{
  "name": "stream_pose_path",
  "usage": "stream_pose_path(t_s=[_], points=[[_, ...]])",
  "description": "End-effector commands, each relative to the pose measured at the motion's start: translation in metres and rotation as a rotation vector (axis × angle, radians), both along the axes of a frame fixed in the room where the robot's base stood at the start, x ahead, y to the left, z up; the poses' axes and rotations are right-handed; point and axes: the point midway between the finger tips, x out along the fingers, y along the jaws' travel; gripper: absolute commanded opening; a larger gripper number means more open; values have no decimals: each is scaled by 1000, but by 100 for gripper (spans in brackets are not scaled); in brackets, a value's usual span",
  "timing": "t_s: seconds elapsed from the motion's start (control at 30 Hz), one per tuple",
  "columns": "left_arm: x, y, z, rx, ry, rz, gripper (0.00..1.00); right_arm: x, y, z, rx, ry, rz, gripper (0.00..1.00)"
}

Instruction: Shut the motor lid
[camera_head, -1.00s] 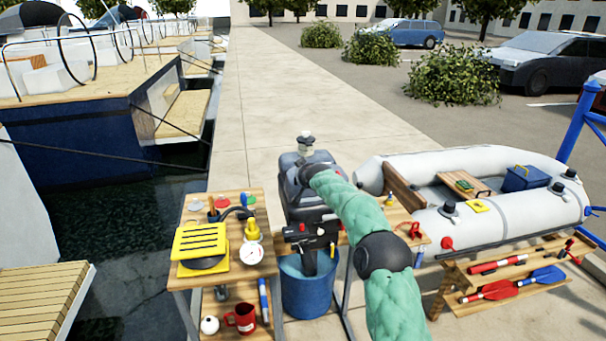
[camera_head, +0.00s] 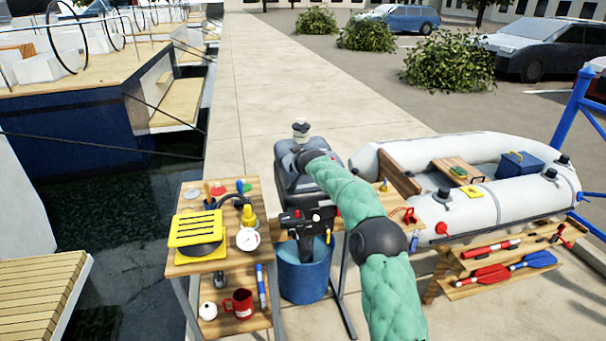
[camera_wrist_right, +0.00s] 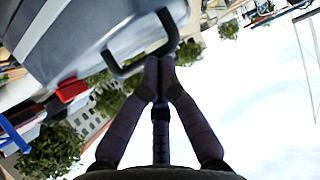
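The dark grey outboard motor (camera_head: 291,180) stands upright in the middle of the head view, over a blue bin. Its cowl, the lid, fills the upper left of the right wrist view (camera_wrist_right: 90,35), with a black loop handle (camera_wrist_right: 124,70) on it. My right arm reaches to the motor from the lower right. The right gripper (camera_wrist_right: 160,62) has its fingers brought together at the handle's bar; whether they grip it is unclear. The gripper cannot be made out in the head view. How far the lid stands open cannot be told. My left gripper is not in view.
A grey dinghy (camera_head: 475,212) and a shelf with paddles (camera_head: 495,275) stand right. Water lies left; the walkway behind is clear.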

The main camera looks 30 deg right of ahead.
Motion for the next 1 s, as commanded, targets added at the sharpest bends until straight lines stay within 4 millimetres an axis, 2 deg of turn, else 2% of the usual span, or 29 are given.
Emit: stream_pose_path(t_s=[0.03, 0.13, 0.27, 1.0], points=[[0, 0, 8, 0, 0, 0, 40, -2, -1, 17, -1, -7, -1, 0], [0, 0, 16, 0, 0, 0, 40, -7, -1, 34, -2, -7, 0, 0], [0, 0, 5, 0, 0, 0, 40, -19, 2, 18, -2, -4, 0, 0], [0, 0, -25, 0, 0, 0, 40, -81, 18, -19, -2, -7, 0, 0]])
